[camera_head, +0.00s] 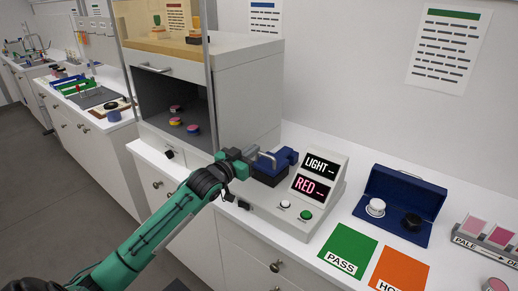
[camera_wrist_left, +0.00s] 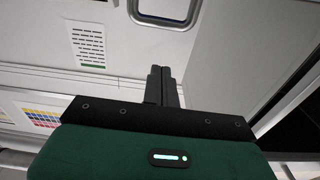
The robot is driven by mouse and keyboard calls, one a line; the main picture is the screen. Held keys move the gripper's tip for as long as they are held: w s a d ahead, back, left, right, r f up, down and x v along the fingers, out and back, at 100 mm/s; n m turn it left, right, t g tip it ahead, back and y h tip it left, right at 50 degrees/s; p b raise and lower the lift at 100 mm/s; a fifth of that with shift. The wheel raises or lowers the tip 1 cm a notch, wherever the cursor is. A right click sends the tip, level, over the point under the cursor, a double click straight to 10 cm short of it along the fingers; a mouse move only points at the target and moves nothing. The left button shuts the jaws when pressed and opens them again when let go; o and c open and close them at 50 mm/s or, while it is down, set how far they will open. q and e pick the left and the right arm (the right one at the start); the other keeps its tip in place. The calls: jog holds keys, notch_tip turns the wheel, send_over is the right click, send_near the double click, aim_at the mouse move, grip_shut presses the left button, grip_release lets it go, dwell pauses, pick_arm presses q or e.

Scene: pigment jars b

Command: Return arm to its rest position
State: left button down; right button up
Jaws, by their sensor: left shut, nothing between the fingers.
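My left arm comes in from the lower left in the head view, in green and black. Its left gripper (camera_head: 247,156) is over the left part of the light grey meter (camera_head: 268,205), close to a grey arched handle (camera_head: 266,157) beside a dark blue block (camera_head: 277,168). I cannot tell whether it touches the handle. In the left wrist view the two black fingers (camera_wrist_left: 160,74) are together with nothing between them. A pale rounded loop (camera_wrist_left: 164,14) shows beyond the fingertips. My right gripper is in neither view.
The meter's displays (camera_head: 315,175) read LIGHT and RED. Left is a grey cabinet (camera_head: 240,90) with an open bay holding several jars (camera_head: 176,121). Right are an open blue case (camera_head: 405,190), a green PASS card (camera_head: 348,248) and an orange card (camera_head: 399,270). The floor (camera_head: 70,210) at left is clear.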

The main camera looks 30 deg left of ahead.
pick_arm(q)
jog(key=shift+s+a+f+b, duration=0.1)
jog(key=shift+s+a+b, duration=0.1)
jog(key=shift+s, duration=0.65)
jog(key=shift+s+a+f+b, duration=0.1)
jog(key=shift+s+b, duration=0.05)
jog(key=shift+s, duration=0.65)
jog(key=shift+s+a+f+b, duration=0.1)
jog(key=shift+s+b, duration=0.1)
jog(key=shift+s, duration=0.65)
